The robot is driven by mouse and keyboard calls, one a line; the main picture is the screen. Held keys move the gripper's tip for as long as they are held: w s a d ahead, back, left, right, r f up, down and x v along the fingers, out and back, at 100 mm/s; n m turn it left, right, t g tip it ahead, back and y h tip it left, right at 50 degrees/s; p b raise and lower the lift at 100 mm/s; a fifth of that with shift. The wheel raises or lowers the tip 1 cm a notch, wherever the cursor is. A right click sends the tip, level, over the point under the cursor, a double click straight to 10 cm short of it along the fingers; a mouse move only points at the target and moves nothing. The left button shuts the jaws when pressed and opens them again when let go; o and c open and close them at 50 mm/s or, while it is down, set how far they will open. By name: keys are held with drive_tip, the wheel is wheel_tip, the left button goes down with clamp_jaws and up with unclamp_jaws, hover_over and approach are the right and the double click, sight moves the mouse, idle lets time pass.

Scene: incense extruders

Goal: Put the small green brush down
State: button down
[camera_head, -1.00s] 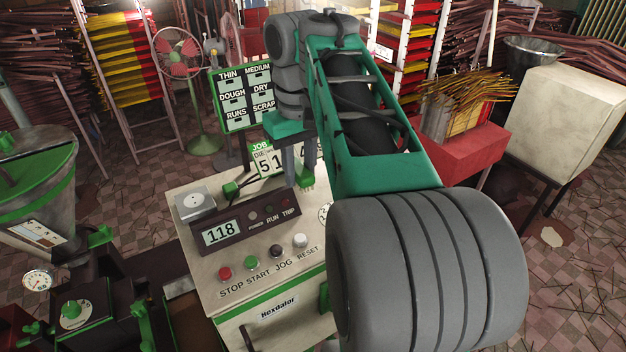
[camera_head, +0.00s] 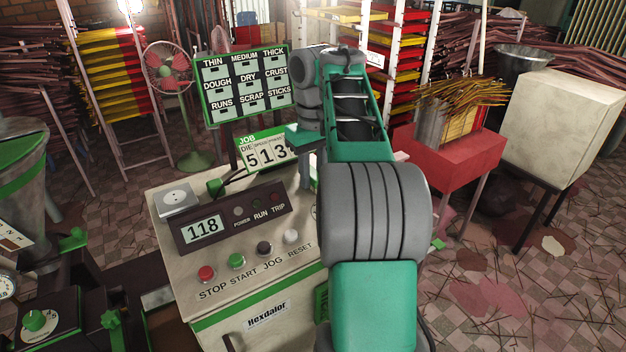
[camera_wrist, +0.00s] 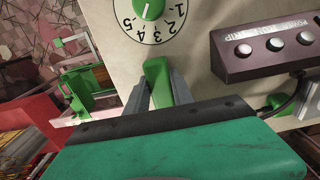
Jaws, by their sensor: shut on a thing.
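The small green brush (camera_wrist: 157,80) is between the two grey fingers of my gripper (camera_wrist: 160,92) in the wrist view. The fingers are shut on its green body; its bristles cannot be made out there. The brush is over or close to the pale console top (camera_wrist: 205,20), near a numbered dial with a green knob (camera_wrist: 149,8). I cannot tell whether it touches the top.
The console carries a dark display panel (camera_head: 232,220), buttons and a job sign (camera_head: 265,152). A label board (camera_head: 246,86) stands behind. To the right is a red stand (camera_head: 450,150) holding sticks. A green frame (camera_wrist: 88,88) lies left of the brush in the wrist view.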

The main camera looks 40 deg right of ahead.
sight(312, 173)
drive_tip(key=shift+f, duration=0.2)
drive_tip(key=c, duration=1.1)
unclamp_jaws()
wheel_tip(312, 173, up, 12)
drive_tip(key=p, duration=1.1)
drive_tip(key=shift+r, duration=0.2)
drive_tip(key=shift+a, duration=0.1)
